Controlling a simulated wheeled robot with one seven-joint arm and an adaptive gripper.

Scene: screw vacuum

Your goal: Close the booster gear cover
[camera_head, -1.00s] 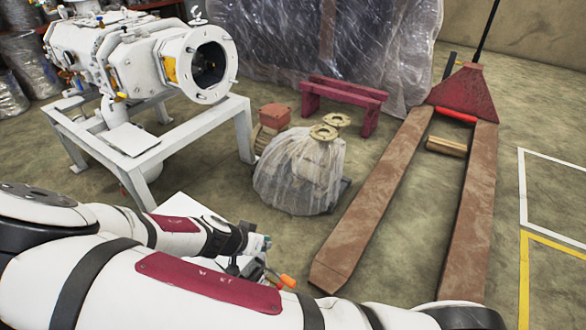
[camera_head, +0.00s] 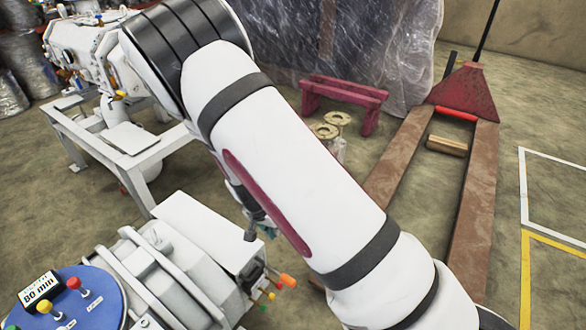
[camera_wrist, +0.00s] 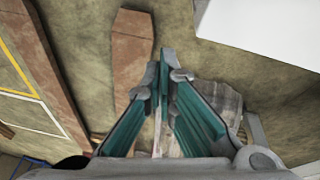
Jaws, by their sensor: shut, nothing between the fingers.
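I cannot tell for certain which part is the booster gear cover. A flat white panel (camera_head: 205,232) stands out from the back of the white machine (camera_head: 165,280) at the lower left in the head view. A flat white surface (camera_wrist: 265,30), perhaps the same panel, fills the upper right of the wrist view. My gripper (camera_wrist: 163,72) is shut and empty in the wrist view, its teal-padded fingers pointing away with the white surface apart from them to the right. In the head view my arm hides most of the gripper.
A blue round panel (camera_head: 75,300) with coloured knobs is on the near machine. Orange and yellow-handled fittings (camera_head: 284,281) stick out at its right side. A pallet jack (camera_head: 470,210) stands right, a red stand (camera_head: 343,98) behind. Another white machine (camera_head: 85,45) is at back left.

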